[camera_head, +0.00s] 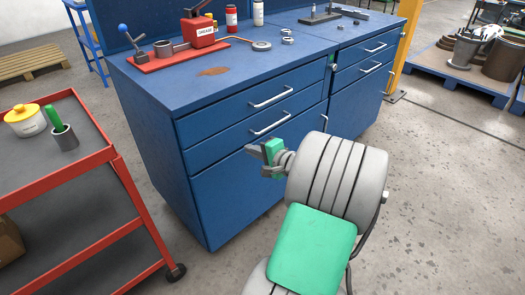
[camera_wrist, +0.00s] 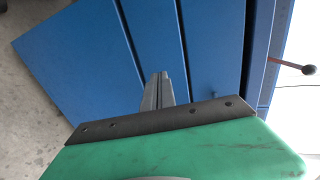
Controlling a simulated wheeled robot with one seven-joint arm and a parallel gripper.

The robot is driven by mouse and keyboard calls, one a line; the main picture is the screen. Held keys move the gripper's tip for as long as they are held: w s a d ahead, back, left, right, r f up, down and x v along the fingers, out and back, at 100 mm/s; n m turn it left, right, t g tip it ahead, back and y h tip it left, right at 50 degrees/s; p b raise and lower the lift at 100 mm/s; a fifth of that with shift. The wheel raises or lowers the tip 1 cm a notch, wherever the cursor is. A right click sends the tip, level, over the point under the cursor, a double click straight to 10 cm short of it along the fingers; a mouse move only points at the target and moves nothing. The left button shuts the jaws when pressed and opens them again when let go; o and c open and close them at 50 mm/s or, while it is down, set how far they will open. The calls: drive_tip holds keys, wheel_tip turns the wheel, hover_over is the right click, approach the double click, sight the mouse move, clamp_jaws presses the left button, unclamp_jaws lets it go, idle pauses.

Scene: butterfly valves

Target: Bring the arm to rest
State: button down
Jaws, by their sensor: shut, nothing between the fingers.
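My gripper (camera_head: 252,159) is in the middle of the head view, at the end of my folded grey and green arm. It points left, in front of the blue workbench's drawers. In the wrist view my gripper (camera_wrist: 163,76) shows its fingers together, with nothing held between them. The blue workbench (camera_head: 225,190) stands behind it in the head view. Its blue front panels (camera_wrist: 85,60) fill much of the wrist view. I cannot tell the exact gap between the fingers and the bench front.
A red-framed cart (camera_head: 120,160) with a yellow-lidded tub (camera_head: 25,120) and a grey cup (camera_head: 65,138) stands at the left. The floor (camera_head: 440,190) at the right is clear.

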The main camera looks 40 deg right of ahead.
drive_tip(key=v, duration=0.5)
drive_tip(key=w+a+r+n+g+y+p, duration=0.1)
drive_tip(key=a+r+n+g+p, duration=0.35)
drive_tip(key=a+p, duration=0.35)
drive_tip(key=w+a+r+n+g+y+p, duration=0.1)
drive_tip(key=a+r+n+g+p, duration=0.2)
drive_tip(key=a+r+n+p, duration=0.55)
drive_tip(key=s+a+r+n+g+h+p, duration=0.2)
drive_tip(key=s+a+r+n+g+p, duration=0.2)
drive_tip(key=s+a+r+p, duration=0.4)
drive_tip(key=s+a+r, duration=0.1)
drive_tip(key=s+a, duration=0.2)
drive_tip(key=shift+s+a+r+n+h, duration=0.15)
drive_tip(key=shift+a+r+n+h, duration=0.15)
drive_tip(key=shift+a+r+n, duration=0.1)
